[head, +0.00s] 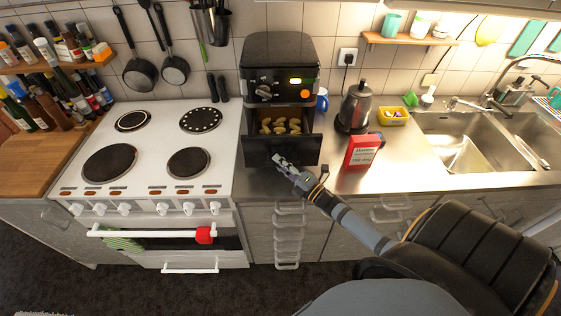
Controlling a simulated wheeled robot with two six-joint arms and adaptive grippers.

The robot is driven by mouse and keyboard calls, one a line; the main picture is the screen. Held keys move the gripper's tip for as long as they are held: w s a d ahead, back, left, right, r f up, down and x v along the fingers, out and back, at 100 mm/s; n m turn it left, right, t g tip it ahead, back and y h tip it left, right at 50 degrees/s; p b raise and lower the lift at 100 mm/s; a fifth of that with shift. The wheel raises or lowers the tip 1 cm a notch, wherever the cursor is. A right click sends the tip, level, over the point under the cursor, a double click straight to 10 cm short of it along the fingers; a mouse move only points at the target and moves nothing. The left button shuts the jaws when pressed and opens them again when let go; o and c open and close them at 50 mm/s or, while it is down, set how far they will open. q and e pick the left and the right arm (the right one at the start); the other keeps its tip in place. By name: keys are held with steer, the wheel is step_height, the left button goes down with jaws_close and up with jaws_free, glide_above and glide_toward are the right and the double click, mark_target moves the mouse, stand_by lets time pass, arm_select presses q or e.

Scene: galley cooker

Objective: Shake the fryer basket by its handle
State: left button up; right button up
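My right gripper (279,162) is at the front face of the basket, where the handle would be. The handle itself is hidden or too small to make out. The fingers look close together, but I cannot tell whether they are closed on the handle. My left gripper is not in view.
A red box (363,151) stands close to the right of my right gripper. The white cooker (150,150) is at left, the sink (462,145) at right.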

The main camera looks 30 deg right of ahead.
steer(key=o, duration=0.4)
steer(key=shift+s, duration=0.1)
steer(key=shift+c, duration=0.2)
steer(key=v, duration=1.2)
